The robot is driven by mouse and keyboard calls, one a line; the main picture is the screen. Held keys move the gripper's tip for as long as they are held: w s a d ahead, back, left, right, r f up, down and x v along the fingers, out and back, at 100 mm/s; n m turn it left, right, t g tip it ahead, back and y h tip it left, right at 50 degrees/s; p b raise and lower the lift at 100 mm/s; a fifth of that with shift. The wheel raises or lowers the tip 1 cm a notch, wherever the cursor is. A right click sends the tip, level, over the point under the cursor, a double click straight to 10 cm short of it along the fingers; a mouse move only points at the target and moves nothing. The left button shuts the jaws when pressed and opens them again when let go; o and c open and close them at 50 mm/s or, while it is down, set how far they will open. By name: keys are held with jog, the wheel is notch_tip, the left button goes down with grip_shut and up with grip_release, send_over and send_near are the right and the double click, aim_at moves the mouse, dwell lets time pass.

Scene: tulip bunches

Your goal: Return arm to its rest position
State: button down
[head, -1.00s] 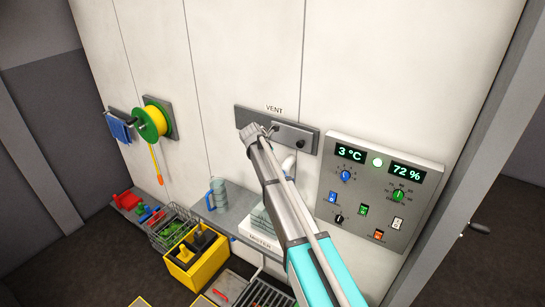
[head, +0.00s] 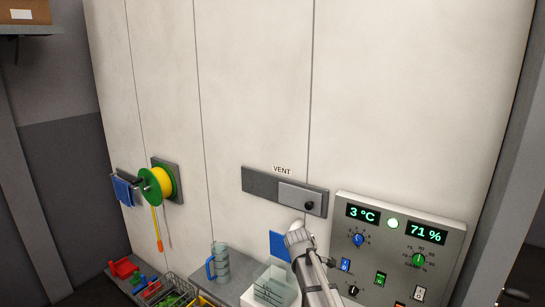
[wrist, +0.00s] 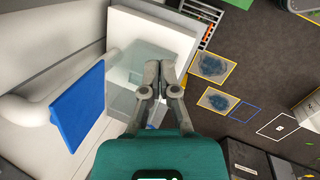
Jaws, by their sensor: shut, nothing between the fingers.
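My arm (head: 312,268) rises from the bottom of the head view, in front of the wall and left of the control panel (head: 456,232). Its fingers cannot be made out there. In the wrist view my gripper (wrist: 159,68) is shut and empty, its two grey fingertips together. Behind the fingers is a clear open box (wrist: 125,70) on a white base; the box also shows in the head view (head: 272,288). Left of the fingers is a blue square plate (wrist: 76,107) by a white pipe (wrist: 22,110). The plate shows left of my arm in the head view (head: 279,246).
The vent plate (head: 258,184) with a black knob (head: 309,206) is on the wall above my arm. A blue-handled mug (head: 221,262), a green and yellow reel (head: 160,186) and bins are at left. The upper wall is clear. Yellow-framed floor patches (wrist: 214,69) show below.

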jog(key=s+d+f+m+g+y+b, duration=0.1)
jog(key=s+d+f+m+b, duration=0.1)
jog(key=s+f+m+b, duration=0.2)
jog(key=s+d+f+m+g+y+b, duration=0.1)
jog(key=s+d+f+m+b, duration=0.2)
jog(key=s+m, duration=0.7)
jog(key=s+f+b, duration=0.2)
jog(key=s+f, duration=0.2)
jog(key=s, duration=0.2)
jog(key=shift+s+f+m+y, duration=0.15)
jog(key=shift+s+m+y, duration=0.2)
jog(key=shift+m+y, duration=0.05)
